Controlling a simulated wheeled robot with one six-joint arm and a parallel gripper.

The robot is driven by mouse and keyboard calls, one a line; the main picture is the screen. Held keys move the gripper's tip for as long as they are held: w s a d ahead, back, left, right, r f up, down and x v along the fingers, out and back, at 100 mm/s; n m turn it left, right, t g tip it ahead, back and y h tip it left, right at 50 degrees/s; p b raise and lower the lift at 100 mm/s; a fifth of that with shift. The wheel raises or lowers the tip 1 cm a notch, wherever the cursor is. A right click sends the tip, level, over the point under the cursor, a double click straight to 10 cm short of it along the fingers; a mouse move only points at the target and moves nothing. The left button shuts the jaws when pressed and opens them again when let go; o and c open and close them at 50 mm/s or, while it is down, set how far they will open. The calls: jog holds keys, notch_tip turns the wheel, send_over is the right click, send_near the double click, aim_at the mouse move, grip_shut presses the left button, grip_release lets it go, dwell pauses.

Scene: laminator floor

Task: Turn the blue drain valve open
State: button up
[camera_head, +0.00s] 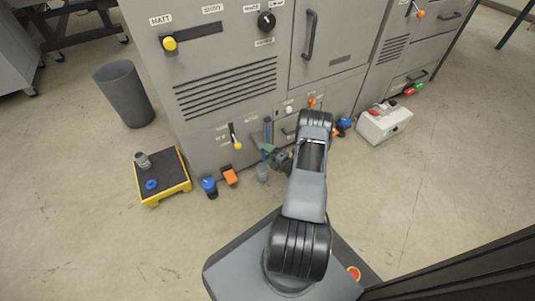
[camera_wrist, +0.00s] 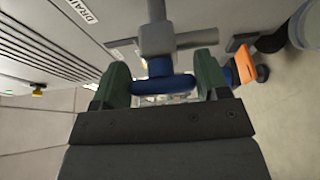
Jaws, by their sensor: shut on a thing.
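The blue drain valve handle (camera_wrist: 160,84) shows in the wrist view as a blue crossbar on a short stem. It joins a grey valve body (camera_wrist: 158,40) on the machine's front, near a label reading DRAIN (camera_wrist: 80,10). My gripper (camera_wrist: 164,88) has its green fingers at the two ends of the blue bar and is shut on it. In the head view my gripper (camera_head: 269,152) is low at the machine front, and my arm hides part of that area. An upright blue part (camera_head: 267,128) shows just above the fingers.
A yellow-edged black platform (camera_head: 178,190) holds small parts. A grey bin (camera_head: 124,94) stands at the left. A pale box (camera_head: 384,123) lies at the right.

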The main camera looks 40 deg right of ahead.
jog(key=o, duration=0.9)
jog(key=p+v, duration=0.4)
jog(key=v, duration=0.9)
jog(key=shift+s+d, duration=0.1)
jog(key=shift+s, duration=0.3)
